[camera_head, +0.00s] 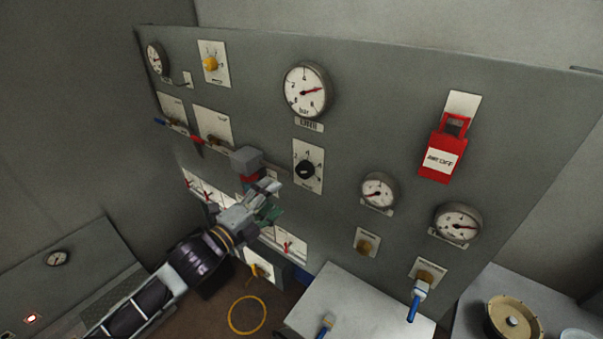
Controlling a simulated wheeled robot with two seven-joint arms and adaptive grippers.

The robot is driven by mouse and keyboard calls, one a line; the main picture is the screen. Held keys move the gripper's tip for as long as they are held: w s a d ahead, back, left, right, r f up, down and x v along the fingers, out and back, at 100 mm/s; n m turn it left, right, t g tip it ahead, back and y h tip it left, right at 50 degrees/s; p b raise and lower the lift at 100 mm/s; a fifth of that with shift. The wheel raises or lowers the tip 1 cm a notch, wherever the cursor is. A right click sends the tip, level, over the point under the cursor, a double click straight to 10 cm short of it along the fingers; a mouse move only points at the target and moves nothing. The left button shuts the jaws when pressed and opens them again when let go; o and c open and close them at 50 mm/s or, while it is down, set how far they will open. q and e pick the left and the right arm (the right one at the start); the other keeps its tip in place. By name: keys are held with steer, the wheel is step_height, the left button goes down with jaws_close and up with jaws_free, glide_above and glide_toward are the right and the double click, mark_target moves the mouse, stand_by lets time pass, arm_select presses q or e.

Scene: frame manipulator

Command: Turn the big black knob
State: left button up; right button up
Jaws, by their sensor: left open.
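The big black knob (305,170) sits on a white plate with scale numbers (310,185), near the middle of the grey panel (390,100). My left gripper (272,196) is in front of the panel, below and left of the knob. It is open and apart from the knob, with nothing seen between its fingers. The knob is in clear view. My left arm comes in from the lower left and hides part of the lower panel. My right gripper is not in view.
A large gauge (306,90) is above the knob. A grey block-like part (246,160) stands out close to my left gripper. A red cover (443,150) and a blue-handled valve (418,298) are to the right. A pale table (355,308) is below.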

mark_target(302, 173)
arm_select(q)
steer(key=p+x, duration=0.2)
steer(key=x, duration=0.8)
steer(key=shift+p, duration=0.3)
steer(key=shift+p+x, duration=0.35)
steer(key=shift+x, duration=1.05)
steer(key=shift+w+d, duration=0.25)
steer(key=shift+w, duration=0.05)
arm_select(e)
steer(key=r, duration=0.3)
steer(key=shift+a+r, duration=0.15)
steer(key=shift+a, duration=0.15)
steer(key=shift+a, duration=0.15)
arm_select(q)
steer(key=c, duration=1)
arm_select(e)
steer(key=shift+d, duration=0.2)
